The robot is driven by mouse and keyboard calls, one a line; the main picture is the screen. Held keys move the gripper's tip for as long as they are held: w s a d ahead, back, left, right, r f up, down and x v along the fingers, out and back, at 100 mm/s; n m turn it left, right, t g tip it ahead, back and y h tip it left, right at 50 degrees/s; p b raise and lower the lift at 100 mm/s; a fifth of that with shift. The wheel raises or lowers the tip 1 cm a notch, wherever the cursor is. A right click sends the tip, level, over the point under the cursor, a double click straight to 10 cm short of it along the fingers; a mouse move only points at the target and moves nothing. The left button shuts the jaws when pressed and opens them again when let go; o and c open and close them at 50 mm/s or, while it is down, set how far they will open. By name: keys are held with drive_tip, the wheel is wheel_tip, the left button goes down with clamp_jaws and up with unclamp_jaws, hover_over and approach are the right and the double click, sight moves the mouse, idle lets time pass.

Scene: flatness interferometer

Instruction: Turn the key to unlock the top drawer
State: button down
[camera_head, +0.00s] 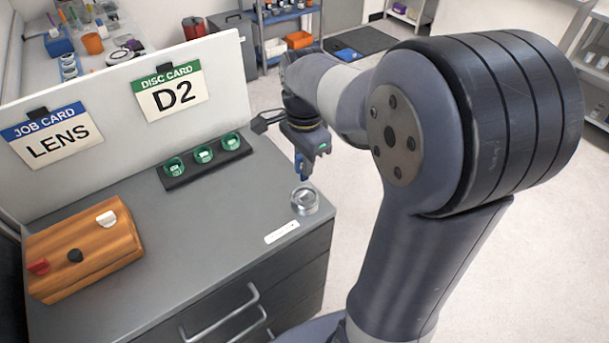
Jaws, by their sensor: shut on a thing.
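My gripper (304,174) points down over the right end of the grey cabinet (200,255), above a round silver fixture (305,200) on its top. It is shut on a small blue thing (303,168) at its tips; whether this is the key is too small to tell. A gap seems to show between the blue thing and the silver fixture. The drawers show on the cabinet's front with silver handles (223,315), and they look closed. No keyhole can be made out.
A wooden box (85,245) with red, black and white knobs stands at the left. A black rack (205,165) holds several green cups. A white panel (215,60) with LENS and D2 cards stands behind. A white label (282,232) lies near the front edge.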

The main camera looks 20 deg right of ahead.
sight(304, 180)
drive_tip(key=shift+r+p, duration=0.8)
drive_tip(key=shift+p, duration=0.1)
drive_tip(key=shift+w+r+p, duration=0.1)
drive_tip(key=shift+p, duration=2.2)
drive_tip(key=shift+f+p, duration=0.3)
drive_tip(key=shift+p, duration=0.35)
drive_tip(key=shift+f+p, duration=0.35)
drive_tip(key=shift+p, duration=0.45)
drive_tip(key=shift+f+b, duration=2.55)
drive_tip(key=shift+f, duration=0.8)
drive_tip(key=shift+f+b, duration=1)
drive_tip(key=shift+f, duration=0.3)
